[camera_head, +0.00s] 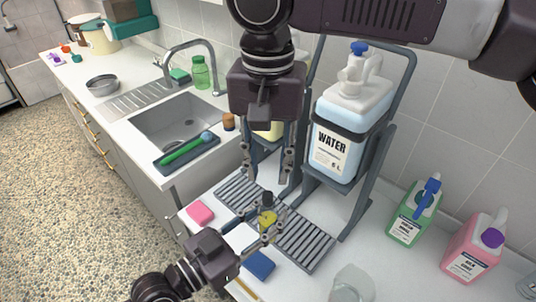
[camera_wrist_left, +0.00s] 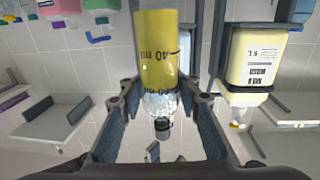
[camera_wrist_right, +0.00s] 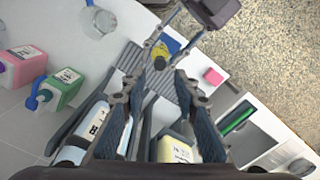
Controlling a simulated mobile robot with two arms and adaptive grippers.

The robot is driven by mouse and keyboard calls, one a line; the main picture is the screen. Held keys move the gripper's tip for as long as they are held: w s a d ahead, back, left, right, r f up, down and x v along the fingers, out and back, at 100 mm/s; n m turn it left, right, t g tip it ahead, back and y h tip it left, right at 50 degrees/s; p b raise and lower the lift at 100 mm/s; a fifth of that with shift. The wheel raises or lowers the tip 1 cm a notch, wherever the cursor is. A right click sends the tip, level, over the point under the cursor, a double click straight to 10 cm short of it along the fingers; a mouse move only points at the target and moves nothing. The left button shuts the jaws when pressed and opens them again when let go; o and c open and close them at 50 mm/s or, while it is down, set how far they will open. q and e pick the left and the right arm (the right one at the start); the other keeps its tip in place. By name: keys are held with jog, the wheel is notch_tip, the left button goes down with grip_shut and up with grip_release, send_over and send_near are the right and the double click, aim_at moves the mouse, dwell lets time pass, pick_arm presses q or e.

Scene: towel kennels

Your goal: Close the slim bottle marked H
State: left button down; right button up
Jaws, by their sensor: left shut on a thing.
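A small slim bottle (camera_head: 267,219) with yellow contents and a dark cap stands over the slatted rack. My left gripper (camera_head: 262,232) is shut on it. In the left wrist view the bottle (camera_wrist_left: 158,50) appears upside down, with a clear upper part between the fingers and the dark cap (camera_wrist_left: 162,129) beyond. No letter H is readable, and I cannot tell how the cap sits. My right gripper (camera_head: 267,168) is open and empty, pointing down above the cap. In the right wrist view the cap (camera_wrist_right: 160,63) shows beyond its spread fingers.
A water jug (camera_head: 338,125) stands on a raised stand behind the slatted rack (camera_head: 305,240). A green bottle (camera_head: 408,222) and a pink bottle (camera_head: 472,250) stand at right. A pink sponge (camera_head: 200,213) and blue block (camera_head: 258,265) lie nearby. The sink (camera_head: 182,118) is at left.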

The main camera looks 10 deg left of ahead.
jog(key=n, duration=0.5)
jog(key=shift+r, duration=0.15)
jog(key=n, duration=0.5)
jog(key=shift+r, duration=0.15)
jog(key=n, duration=0.4)
jog(key=shift+r+n, duration=0.1)
jog(key=shift+n, duration=0.3)
jog(key=n, duration=0.4)
jog(key=shift+r+n, duration=0.15)
jog(key=shift+n, duration=0.25)
jog(key=n, duration=0.4)
jog(key=shift+r+n, duration=0.15)
jog(key=shift+n, duration=0.25)
jog(key=n, duration=0.4)
jog(key=shift+r+n, duration=0.1)
jog(key=shift+n, duration=0.3)
jog(key=n, duration=0.4)
jog(key=shift+r+n, duration=0.15)
jog(key=shift+n, duration=0.15)
jog(key=n, duration=0.4)
jog(key=shift+s+r+n, duration=0.1)
jog(key=shift+n, duration=0.3)
